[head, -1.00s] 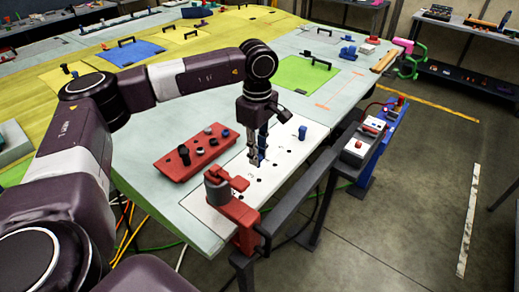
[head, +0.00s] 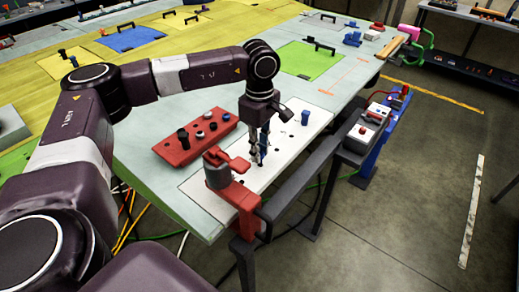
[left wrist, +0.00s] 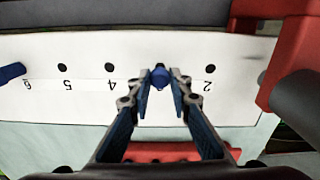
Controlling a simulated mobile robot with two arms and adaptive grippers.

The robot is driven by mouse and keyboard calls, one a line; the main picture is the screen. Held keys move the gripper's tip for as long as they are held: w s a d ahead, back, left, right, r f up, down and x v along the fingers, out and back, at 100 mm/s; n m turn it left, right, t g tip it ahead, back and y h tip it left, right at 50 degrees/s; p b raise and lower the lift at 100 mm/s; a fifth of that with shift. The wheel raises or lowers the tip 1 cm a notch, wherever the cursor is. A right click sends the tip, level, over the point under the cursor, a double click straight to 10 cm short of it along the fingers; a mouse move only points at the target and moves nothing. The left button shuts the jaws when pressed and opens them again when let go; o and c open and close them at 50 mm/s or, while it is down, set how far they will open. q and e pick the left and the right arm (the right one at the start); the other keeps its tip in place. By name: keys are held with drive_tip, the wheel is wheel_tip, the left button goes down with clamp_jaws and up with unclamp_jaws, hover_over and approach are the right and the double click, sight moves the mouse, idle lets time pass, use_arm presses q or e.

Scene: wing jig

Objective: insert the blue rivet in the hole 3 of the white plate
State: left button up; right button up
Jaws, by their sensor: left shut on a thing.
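The white plate (head: 286,150) lies at the table's near right edge. In the left wrist view the plate (left wrist: 235,95) has a row of numbered holes, with 6, 5, 4 and 2 readable. My left gripper (head: 257,162) is low over the plate. In the left wrist view the left gripper (left wrist: 161,82) is shut on the blue rivet (left wrist: 159,77), between holes 4 and 2. Hole 3 and its number are hidden there. I cannot tell whether the rivet's tip is in the hole. My right gripper is out of view.
Another blue rivet (head: 305,117) stands by number 6. A red tray (head: 170,150) with dark and grey pieces lies left of the plate. A red clamp (head: 232,190) stands at the near end, close to my gripper. A dark rail (head: 300,180) runs along the plate's outer side.

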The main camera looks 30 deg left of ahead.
use_arm(q)
drive_tip(key=shift+f, duration=0.1)
idle(0.3)
drive_tip(key=shift+f+b, duration=1.05)
drive_tip(key=shift+f, duration=0.2)
drive_tip(key=o, duration=1)
drive_tip(key=shift+r, duration=0.15)
wheel_tip(320, 180, up, 12)
drive_tip(key=shift+f, duration=0.1)
